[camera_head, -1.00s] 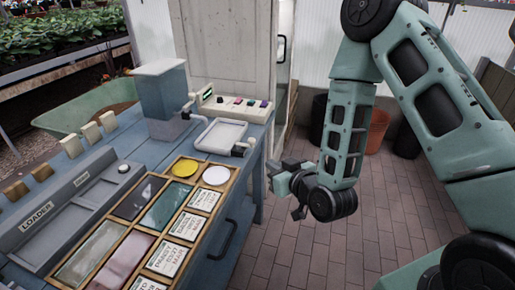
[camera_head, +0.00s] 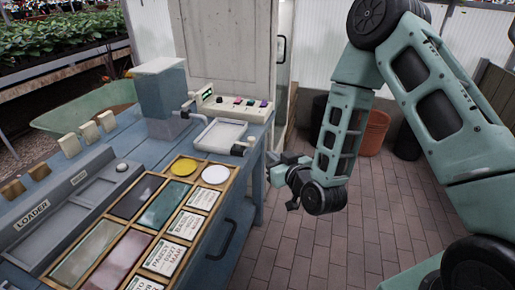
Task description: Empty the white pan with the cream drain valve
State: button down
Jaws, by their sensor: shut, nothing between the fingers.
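The white pan (camera_head: 221,136) sits on the blue bench (camera_head: 262,131) near its right edge, below a spout (camera_head: 192,109). What the pan holds is too small to tell. My gripper (camera_head: 281,172) is just right of the bench edge, to the right of the valve and a little lower in the picture. It looks shut and empty, and apart from the valve. The fingertips are small and partly merge with the bench side.
A panel with coloured buttons (camera_head: 238,104) stands behind the pan. A wooden tray (camera_head: 233,173) with discs, coloured plates and labelled cards lies in front. The loader (camera_head: 60,218) is at left. Pots (camera_head: 374,133) stand behind my arm. The brick floor at right is clear.

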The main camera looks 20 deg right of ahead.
aim_at(254, 140)
jog(key=p+x, duration=0.1)
jog(key=x, duration=0.8)
jog(key=shift+w+p, duration=0.35)
jog(key=shift+w, duration=0.05)
jog(key=shift+w+d+n+y+b, duration=0.15)
jog(key=shift+n+y+b, duration=0.25)
jog(key=shift+y, duration=0.1)
jog(key=shift+w+d+y, duration=0.1)
jog(key=shift+d+y, duration=0.1)
jog(key=shift+y, duration=0.1)
jog(key=w+d+n+g+y+b, duration=0.2)
jog(key=w+n+g+y+b, duration=0.3)
jog(key=w+n+g+y, duration=0.4)
jog(key=n+g+y, duration=0.2)
jog(key=n+g, duration=0.1)
jog(key=n, duration=0.1)
jog(key=shift+d+g+y, duration=0.3)
jog(key=shift+g, duration=0.1)
jog(key=shift+w+r, duration=0.1)
